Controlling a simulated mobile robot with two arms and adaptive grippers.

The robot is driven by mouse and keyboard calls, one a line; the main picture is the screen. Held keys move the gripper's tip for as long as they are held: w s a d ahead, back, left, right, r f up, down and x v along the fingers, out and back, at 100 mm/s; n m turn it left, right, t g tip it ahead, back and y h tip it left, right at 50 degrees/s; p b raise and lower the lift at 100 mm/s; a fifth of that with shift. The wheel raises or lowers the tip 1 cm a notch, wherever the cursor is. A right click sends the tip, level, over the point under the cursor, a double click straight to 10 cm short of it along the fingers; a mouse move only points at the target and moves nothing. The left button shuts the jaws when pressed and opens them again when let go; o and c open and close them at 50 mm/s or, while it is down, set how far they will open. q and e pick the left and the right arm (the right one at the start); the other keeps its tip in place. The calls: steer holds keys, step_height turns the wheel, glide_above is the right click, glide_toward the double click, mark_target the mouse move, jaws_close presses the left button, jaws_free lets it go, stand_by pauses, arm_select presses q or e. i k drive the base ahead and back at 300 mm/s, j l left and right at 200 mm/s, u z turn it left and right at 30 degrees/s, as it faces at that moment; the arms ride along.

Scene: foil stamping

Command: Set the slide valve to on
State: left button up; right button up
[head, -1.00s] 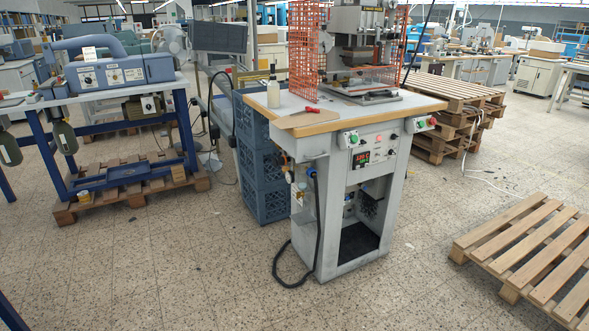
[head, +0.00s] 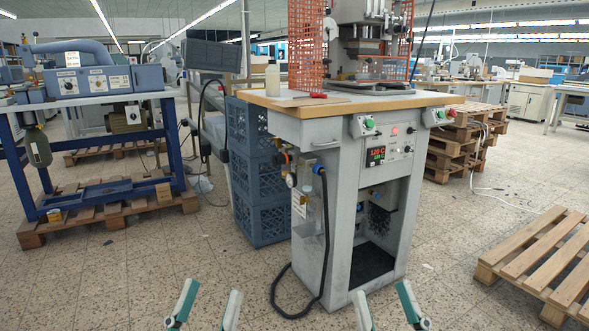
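The foil stamping machine (head: 345,215) stands ahead, a grey cabinet under a wooden-edged table top. On its left side is a cluster of small air fittings (head: 284,158) with a round gauge (head: 291,180) and a blue connector on a black hose (head: 323,230). The slide valve cannot be told apart in this cluster at this size, nor can its position. My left gripper (head: 207,304) is open and empty at the bottom edge, left of the cabinet. My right gripper (head: 387,305) is open and empty at the bottom edge, low in front of the cabinet. Both are well apart from the fittings.
Blue crates (head: 258,185) are stacked behind the cabinet's left side. The black hose loops onto the floor. A pallet (head: 540,255) lies at right, and a blue-framed bench (head: 90,105) stands on a pallet at left. The tiled floor in front is clear.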

mark_target(317, 167)
steer(key=i+u, duration=0.15)
steer(key=i, duration=0.4)
steer(key=i+l+u, duration=0.2)
steer(key=i, duration=0.35)
